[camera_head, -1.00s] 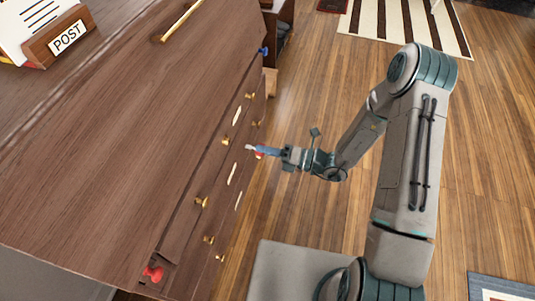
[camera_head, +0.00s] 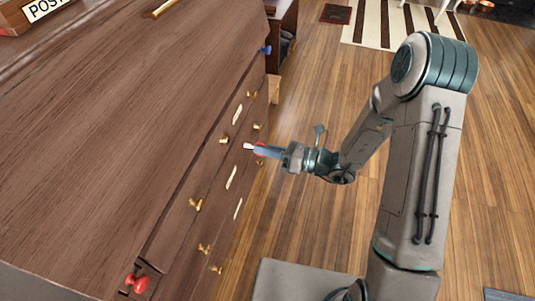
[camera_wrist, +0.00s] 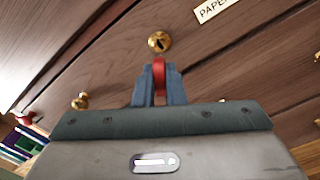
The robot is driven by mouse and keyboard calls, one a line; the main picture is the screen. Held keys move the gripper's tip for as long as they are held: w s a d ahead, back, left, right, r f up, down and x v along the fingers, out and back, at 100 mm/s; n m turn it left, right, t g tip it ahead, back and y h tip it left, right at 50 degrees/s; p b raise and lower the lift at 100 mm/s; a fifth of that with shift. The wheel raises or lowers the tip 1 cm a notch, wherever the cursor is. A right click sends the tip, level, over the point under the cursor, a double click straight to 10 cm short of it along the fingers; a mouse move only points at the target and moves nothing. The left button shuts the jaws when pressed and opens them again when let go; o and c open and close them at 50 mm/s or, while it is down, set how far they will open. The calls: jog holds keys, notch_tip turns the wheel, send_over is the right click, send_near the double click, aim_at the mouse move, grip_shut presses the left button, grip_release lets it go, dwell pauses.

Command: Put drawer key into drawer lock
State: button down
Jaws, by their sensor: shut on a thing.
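The red drawer key (camera_wrist: 159,77) is held between the blue-grey fingers of my gripper (camera_wrist: 159,84), which is shut on it. In the wrist view the brass drawer lock (camera_wrist: 159,42), with a dark keyhole, is on the drawer front just above the key. The key's far end is hidden, so I cannot tell whether it touches the lock. In the head view my gripper (camera_head: 264,151) is beside the right-hand front of the brown dresser (camera_head: 130,130), with a bit of red (camera_head: 260,147) at its tips.
Several brass knobs (camera_head: 196,204) and white labels (camera_head: 231,177) are on the dresser front. A red fitting (camera_head: 137,283) is at its near corner and a blue one (camera_head: 265,49) at its far corner. Open wooden floor (camera_head: 320,110) lies to the right.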

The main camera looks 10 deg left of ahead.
aim_at(252, 146)
jog(key=n+b, duration=0.1)
jog(key=n, duration=0.1)
jog(key=n+b, duration=0.3)
jog(key=shift+a+f+n+b, duration=0.2)
jog(key=shift+a+n+b, duration=0.05)
jog(key=shift+n+b, duration=0.15)
jog(key=shift+a+r, duration=0.2)
jog(key=shift+w+a, duration=0.15)
jog(key=shift+a, duration=1.55)
jog(key=shift+d+r+p, duration=0.1)
jog(key=shift+d+p, duration=0.05)
jog(key=shift+p, duration=0.3)
jog(key=shift+w+a, duration=0.1)
jog(key=shift+a, duration=0.85)
dwell(0.8)
jog(key=shift+r+p, duration=0.1)
jog(key=shift+p, duration=0.7)
